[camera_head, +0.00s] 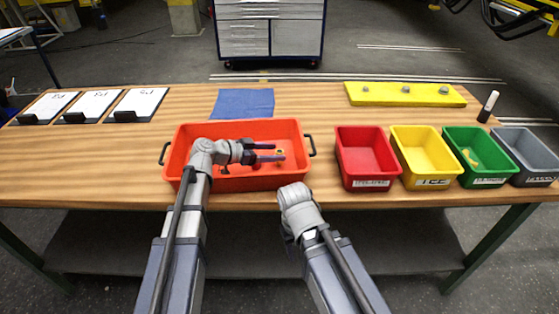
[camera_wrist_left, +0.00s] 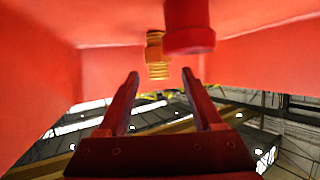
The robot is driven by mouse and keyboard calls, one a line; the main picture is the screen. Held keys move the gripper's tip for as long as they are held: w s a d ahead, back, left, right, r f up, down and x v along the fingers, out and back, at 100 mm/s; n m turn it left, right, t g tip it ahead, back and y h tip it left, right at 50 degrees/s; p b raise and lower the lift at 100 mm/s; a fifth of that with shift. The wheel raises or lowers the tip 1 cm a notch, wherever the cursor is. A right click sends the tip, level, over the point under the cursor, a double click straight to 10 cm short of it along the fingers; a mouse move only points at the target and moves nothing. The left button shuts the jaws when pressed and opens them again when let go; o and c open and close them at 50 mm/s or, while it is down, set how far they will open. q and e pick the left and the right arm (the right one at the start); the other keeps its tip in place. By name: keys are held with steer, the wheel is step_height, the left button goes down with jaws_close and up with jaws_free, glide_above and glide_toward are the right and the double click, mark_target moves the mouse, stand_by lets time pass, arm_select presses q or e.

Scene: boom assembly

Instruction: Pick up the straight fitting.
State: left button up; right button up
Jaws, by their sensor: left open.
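A straight brass-coloured threaded piece, which looks like the straight fitting (camera_wrist_left: 155,58), shows in the left wrist view just beyond and between my left fingertips. A red cylindrical part (camera_wrist_left: 188,30) is beside it and partly cut off by the frame's top. My left gripper (camera_head: 277,152) is open over the orange tray (camera_head: 240,183), and its fingers also show in the left wrist view (camera_wrist_left: 160,77). Nothing is between the fingers. In the head view my left gripper and wrist hide much of the tray's inside. My right gripper's fingers do not show.
Red (camera_head: 367,158), yellow (camera_head: 425,156), green (camera_head: 478,157) and grey (camera_head: 527,155) bins stand right of the tray. A blue cloth (camera_head: 243,103) and a yellow board (camera_head: 404,95) lie behind. Clipboards (camera_head: 90,106) are at left. Bare wooden tabletop lies left of the tray.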

arm_select(q)
steer(key=x, duration=0.3)
steer(key=shift+b, duration=0.3)
steer(key=shift+s, duration=0.1)
jaws_close()
